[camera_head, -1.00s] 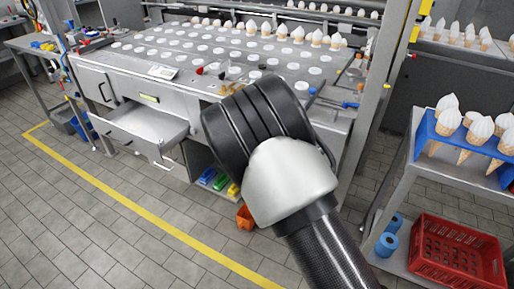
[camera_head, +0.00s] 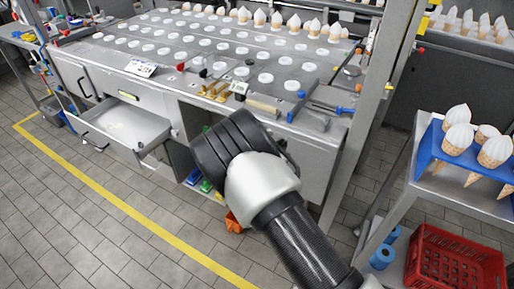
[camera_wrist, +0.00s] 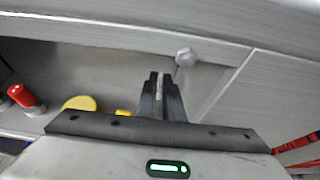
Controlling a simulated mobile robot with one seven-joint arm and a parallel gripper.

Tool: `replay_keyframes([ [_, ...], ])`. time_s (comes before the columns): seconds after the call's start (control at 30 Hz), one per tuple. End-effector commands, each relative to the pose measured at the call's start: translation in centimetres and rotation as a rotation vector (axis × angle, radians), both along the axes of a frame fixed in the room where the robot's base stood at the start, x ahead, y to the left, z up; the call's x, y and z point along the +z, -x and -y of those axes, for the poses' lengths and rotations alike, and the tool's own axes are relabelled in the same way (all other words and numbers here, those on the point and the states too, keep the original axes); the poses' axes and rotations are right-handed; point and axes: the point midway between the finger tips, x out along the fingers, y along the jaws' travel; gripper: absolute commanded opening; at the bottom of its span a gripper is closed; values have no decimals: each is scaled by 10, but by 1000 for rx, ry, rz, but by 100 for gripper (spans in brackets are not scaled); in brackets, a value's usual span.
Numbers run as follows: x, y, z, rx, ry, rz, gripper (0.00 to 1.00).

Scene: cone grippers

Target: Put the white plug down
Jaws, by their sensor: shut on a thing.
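My gripper (camera_wrist: 161,82) shows in the wrist view with its dark fingers close together. A pale sliver, taken to be part of the white plug (camera_wrist: 160,87), shows between them; most of it is hidden. A pale, many-sided knob (camera_wrist: 185,57) shows just past the right fingertip; I cannot tell whether it is part of the held thing. In the head view my own arm hides the gripper. The steel worktable (camera_head: 300,48) has rows of white round discs (camera_head: 242,72) on its top. The wrist view faces what looks like the table's front, below a metal edge (camera_wrist: 120,38).
An open drawer (camera_head: 125,125) juts out at the table's left front. Tools, including a hammer (camera_head: 262,106), lie near its front edge. A blue cone rack (camera_head: 455,158) stands at the right, above a red crate (camera_head: 455,258). A red cylinder (camera_wrist: 25,97) shows low at left.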

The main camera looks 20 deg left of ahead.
Motion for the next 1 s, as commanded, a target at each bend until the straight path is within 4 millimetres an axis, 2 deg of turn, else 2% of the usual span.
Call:
replay_keyframes([
  [0.03,-12,1,0,1,4,-3,0],
  [0.2,-44,0,1,0,3,-1,0],
  [0.47,-66,1,1,0,2,-1,0],
  [0.63,-91,1,1,1,2,-1,0],
  [1.0,-98,1,0,0,1,-1,0],
])
